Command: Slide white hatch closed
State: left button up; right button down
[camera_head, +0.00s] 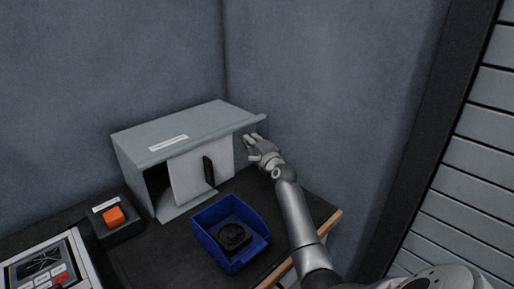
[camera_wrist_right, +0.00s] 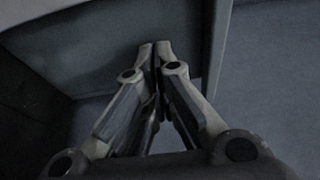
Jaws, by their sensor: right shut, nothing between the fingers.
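The white hatch (camera_head: 188,179) is a flat sliding panel with a black upright handle (camera_head: 209,171) on the front of a grey cabinet (camera_head: 139,151). A dark opening (camera_head: 156,185) shows to the left of the hatch. My right gripper (camera_head: 249,143) is at the right front end of the cabinet, right of the handle and apart from it. In the right wrist view its fingers (camera_wrist_right: 155,48) are together with nothing between them, close to a grey surface. Whether they touch it I cannot tell. My left gripper is not in view.
A blue bin (camera_head: 210,238) with a black round part (camera_head: 234,237) stands in front of the cabinet. An orange button (camera_head: 113,215) on a dark box and a control panel (camera_head: 48,268) are at left. Grey walls stand close behind and right.

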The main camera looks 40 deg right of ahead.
jog(key=a+p, duration=0.1)
jog(key=a, duration=0.2)
jog(key=shift+a+r+p, duration=0.1)
jog(key=shift+a+p, duration=0.05)
jog(key=shift+p, duration=0.2)
jog(key=shift+s+a, duration=0.1)
jog(key=shift+a, duration=0.25)
